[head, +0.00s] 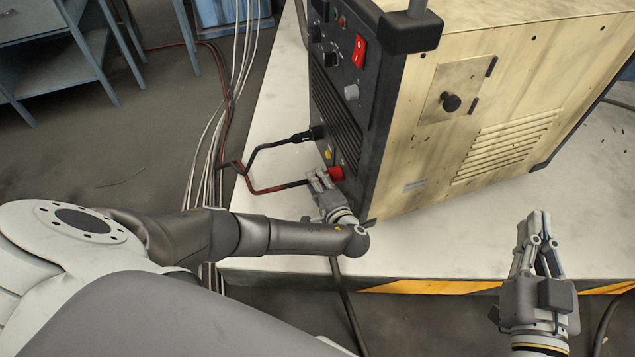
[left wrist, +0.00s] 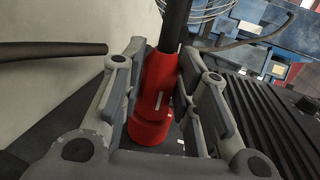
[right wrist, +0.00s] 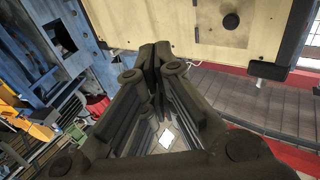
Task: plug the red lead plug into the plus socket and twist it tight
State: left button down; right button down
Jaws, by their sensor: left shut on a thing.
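The red lead plug (left wrist: 160,85) stands between the fingers of my left gripper (head: 322,178), which is shut on it close to the welder's front panel. Its wide red end (left wrist: 150,130) carries on beyond the fingers. In the head view a red part (head: 337,173) shows between the gripper and the panel; I cannot tell plug from plus socket there, or how deep the plug sits. A white mark shows on the plug, and another lies beside its wide end. My right gripper (head: 540,222) is shut and empty in front of the bench; its fingertips meet in the right wrist view (right wrist: 157,58).
The welder (head: 430,145) stands on a pale bench (head: 265,215) with a yellow-black front edge. A black plug (head: 308,135) sits at the panel just above the red one. The red-and-black lead (head: 265,190) runs left toward hanging pale cables (head: 208,180).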

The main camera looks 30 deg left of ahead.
pick_arm(q)
jog(key=shift+d+f+y+b, duration=0.15)
jog(key=shift+y+b, duration=0.15)
jog(key=shift+b, duration=0.25)
jog(key=c, duration=1.5)
grip_release()
jog(key=o, duration=0.5)
jog(key=shift+c, duration=0.2)
jog(key=shift+t, duration=0.3)
pick_arm(e)
jog(key=r+t, duration=0.2)
jog(key=r, duration=0.1)
jog(key=r+t+y, duration=0.1)
jog(key=r, duration=0.1)
jog(key=shift+s+a+r, duration=0.1)
jog(key=shift+s+a, duration=0.15)
jog(key=shift+s, duration=0.15)
pick_arm(q)
jog(key=shift+s, duration=0.1)
pick_arm(e)
jog(key=shift+s, duration=0.1)
pick_arm(q)
jog(key=v, duration=1.2)
